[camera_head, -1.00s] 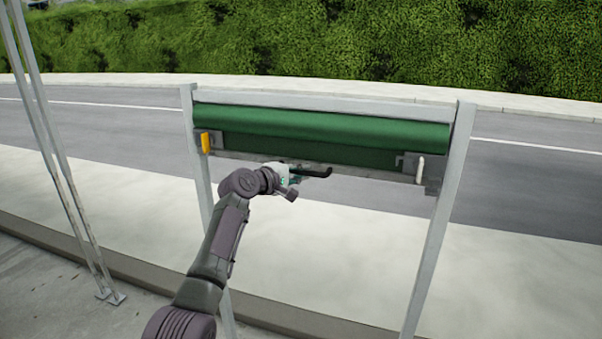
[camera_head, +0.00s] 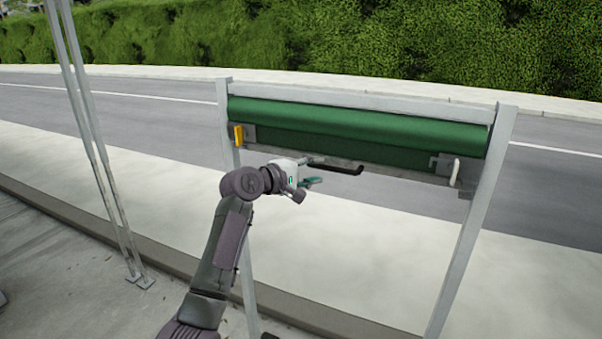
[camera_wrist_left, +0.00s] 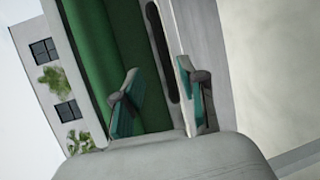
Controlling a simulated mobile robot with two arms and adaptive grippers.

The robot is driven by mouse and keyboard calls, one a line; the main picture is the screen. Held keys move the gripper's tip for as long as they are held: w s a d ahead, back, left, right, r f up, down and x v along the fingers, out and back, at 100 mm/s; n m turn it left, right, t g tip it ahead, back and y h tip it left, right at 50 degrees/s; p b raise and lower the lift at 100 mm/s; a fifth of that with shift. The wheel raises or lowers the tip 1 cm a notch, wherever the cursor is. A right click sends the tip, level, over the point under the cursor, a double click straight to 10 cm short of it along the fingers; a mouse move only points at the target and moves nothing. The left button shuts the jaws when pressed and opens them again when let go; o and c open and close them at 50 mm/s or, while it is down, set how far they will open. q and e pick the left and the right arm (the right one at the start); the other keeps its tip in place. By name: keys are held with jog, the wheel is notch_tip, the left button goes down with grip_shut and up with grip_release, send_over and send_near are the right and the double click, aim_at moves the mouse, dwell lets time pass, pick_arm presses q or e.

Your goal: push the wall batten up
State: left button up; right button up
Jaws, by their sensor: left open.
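The wall batten (camera_head: 405,174) is a grey bar along the lower edge of a green rolled curtain (camera_head: 360,125), held between two grey posts. A black handle (camera_head: 338,167) sticks out at its middle. My left gripper (camera_head: 314,173) is open, just left of the handle and close below the batten. In the left wrist view, its two green-padded fingers (camera_wrist_left: 158,102) stand apart, with the curtain and the batten's pale strip beyond and between them. The black handle (camera_wrist_left: 160,50) shows further ahead there. I cannot tell whether a finger touches the batten. My right gripper is out of view.
A yellow latch (camera_head: 239,135) is at the left post, and a white lever (camera_head: 455,172) at the right post (camera_head: 472,220). Two thin poles (camera_head: 95,150) stand to the left. Open pavement lies below the batten, with a road and hedge behind.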

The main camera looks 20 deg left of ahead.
pick_arm(q)
jog(key=shift+v, duration=2.4)
jog(key=s+f+m+g+y+b, duration=0.1)
jog(key=s+f+g+y+b, duration=0.15)
jog(key=f, duration=1.75)
jog(key=s+f+m+g+y+b, duration=0.1)
jog(key=s+f+m+g+y, duration=0.15)
jog(key=f, duration=1.75)
jog(key=s+f+m+g, duration=0.1)
jog(key=s+f, duration=0.4)
jog(key=f, duration=0.3)
jog(key=s+f+m+g, duration=0.1)
jog(key=s+f, duration=0.4)
jog(key=f, duration=0.3)
jog(key=s+f+m+g+y+b, duration=0.1)
jog(key=s+f+m+g+b, duration=0.3)
jog(key=s+f, duration=1.45)
jog(key=s+d+f+m+g, duration=0.1)
jog(key=s+f+m, duration=0.2)
jog(key=s, duration=1.1)
jog(key=s+d+f+m+g, duration=0.1)
jog(key=s+f+m, duration=0.3)
jog(key=s, duration=1.1)
jog(key=shift+d+f+g+y, duration=0.3)
jog(key=shift+d+f+y, duration=0.1)
jog(key=shift+d+f, duration=0.4)
